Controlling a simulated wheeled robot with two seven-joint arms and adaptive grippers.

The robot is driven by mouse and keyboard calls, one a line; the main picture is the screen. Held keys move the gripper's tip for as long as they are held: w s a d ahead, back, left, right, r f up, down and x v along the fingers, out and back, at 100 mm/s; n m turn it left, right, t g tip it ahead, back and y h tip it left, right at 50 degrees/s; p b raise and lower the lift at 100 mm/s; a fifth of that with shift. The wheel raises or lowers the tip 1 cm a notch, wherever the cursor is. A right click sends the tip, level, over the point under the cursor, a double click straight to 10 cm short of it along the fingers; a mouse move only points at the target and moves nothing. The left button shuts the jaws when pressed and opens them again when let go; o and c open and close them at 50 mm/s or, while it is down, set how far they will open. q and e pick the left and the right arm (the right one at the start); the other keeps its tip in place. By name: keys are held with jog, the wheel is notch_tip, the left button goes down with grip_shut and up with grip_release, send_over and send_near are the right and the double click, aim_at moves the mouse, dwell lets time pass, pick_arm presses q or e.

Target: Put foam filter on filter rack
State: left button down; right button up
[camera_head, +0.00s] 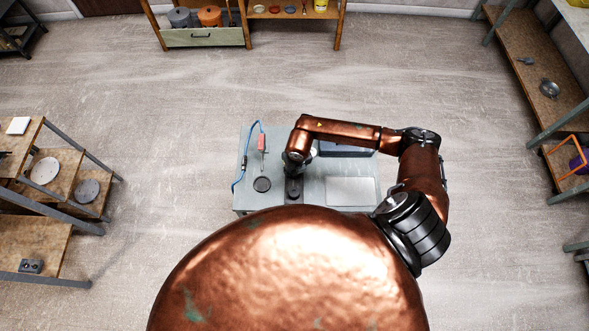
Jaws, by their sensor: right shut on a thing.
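A small grey table (351,191) stands in front of me. My right arm reaches over it from the right, and my right gripper (294,172) points down near the table's middle. It is shut on a small dark piece, mostly hidden under the wrist; I cannot tell for sure that this is the foam filter. A dark block with a rounded top (294,193) is directly below or at the fingertips; I cannot tell whether it is the filter rack. A dark round disc (262,184) lies on the table just left of it. My left gripper is out of view.
A red-handled tool (262,142) and a blue hose (244,158) are at the table's left. A dark blue tray (345,150) is at the back right, partly behind my arm. Shelves stand at left (50,170), right (537,75) and back (250,15). The floor between is clear.

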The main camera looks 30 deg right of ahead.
aim_at(296, 175)
jog(key=shift+f, duration=0.1)
jog(key=shift+f, duration=0.15)
jog(key=o, duration=0.9)
jog(key=shift+o, duration=0.2)
jog(key=shift+r, duration=0.45)
notch_tip(296, 175, up, 11)
jog(key=s+b, duration=0.1)
jog(key=shift+s+a+r+b, duration=0.15)
jog(key=shift+s+r+b, duration=0.05)
jog(key=shift+s+b, duration=0.2)
